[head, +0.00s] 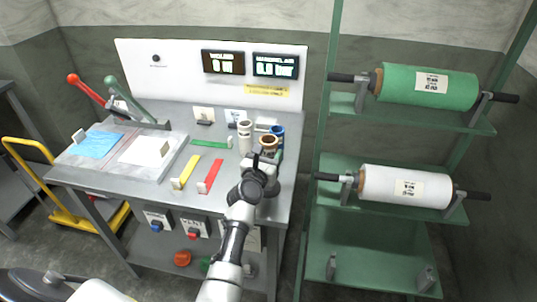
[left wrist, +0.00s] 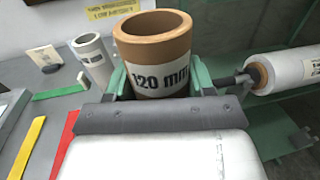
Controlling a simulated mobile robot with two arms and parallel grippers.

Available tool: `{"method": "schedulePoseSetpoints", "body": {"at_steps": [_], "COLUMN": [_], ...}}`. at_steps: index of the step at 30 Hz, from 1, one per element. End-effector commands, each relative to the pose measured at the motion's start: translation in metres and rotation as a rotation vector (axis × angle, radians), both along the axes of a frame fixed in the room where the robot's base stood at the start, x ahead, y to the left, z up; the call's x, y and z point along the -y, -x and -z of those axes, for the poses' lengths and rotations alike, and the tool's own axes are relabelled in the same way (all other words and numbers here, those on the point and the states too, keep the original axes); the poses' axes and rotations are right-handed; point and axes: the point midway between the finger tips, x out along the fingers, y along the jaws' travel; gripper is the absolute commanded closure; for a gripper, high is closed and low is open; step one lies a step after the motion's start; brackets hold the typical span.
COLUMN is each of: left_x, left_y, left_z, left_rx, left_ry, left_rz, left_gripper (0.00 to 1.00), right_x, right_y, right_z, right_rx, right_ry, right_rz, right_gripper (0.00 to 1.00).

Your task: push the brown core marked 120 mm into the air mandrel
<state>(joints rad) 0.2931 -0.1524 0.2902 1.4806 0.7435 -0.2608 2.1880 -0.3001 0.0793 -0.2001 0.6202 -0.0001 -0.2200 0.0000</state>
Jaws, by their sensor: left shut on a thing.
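My left gripper (head: 265,160) is shut on the brown core (head: 268,141) above the right side of the bench. In the left wrist view the brown core (left wrist: 152,50) stands upright with its open end up, the label "120 mm" facing me. The green fingers of the left gripper (left wrist: 158,82) lie on either side of it. Its lower end is hidden behind the gripper body. I cannot make out which thing is the air mandrel. My right gripper is not in view.
White cores (head: 245,136) and a blue core (head: 278,133) stand beside the held core on the bench (head: 222,160). Red (head: 211,176) and yellow (head: 186,171) strips lie left of my arm. A green rack (head: 375,232) at right bears a green roll (head: 427,87) and a white roll (head: 405,187).

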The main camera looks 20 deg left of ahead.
Motion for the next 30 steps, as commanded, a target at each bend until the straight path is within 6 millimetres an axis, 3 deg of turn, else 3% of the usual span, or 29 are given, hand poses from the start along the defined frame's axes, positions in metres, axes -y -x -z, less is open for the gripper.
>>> {"method": "schedulePoseSetpoints", "body": {"at_steps": [30], "left_x": [0.000], "left_y": [0.000], "left_z": [0.027], "left_rx": [0.000], "left_ry": [0.000], "left_rz": [0.000], "left_gripper": [0.70], "right_x": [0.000], "right_y": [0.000], "right_z": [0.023], "right_rx": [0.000], "right_ry": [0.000], "right_rz": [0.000], "right_gripper": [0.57]}}
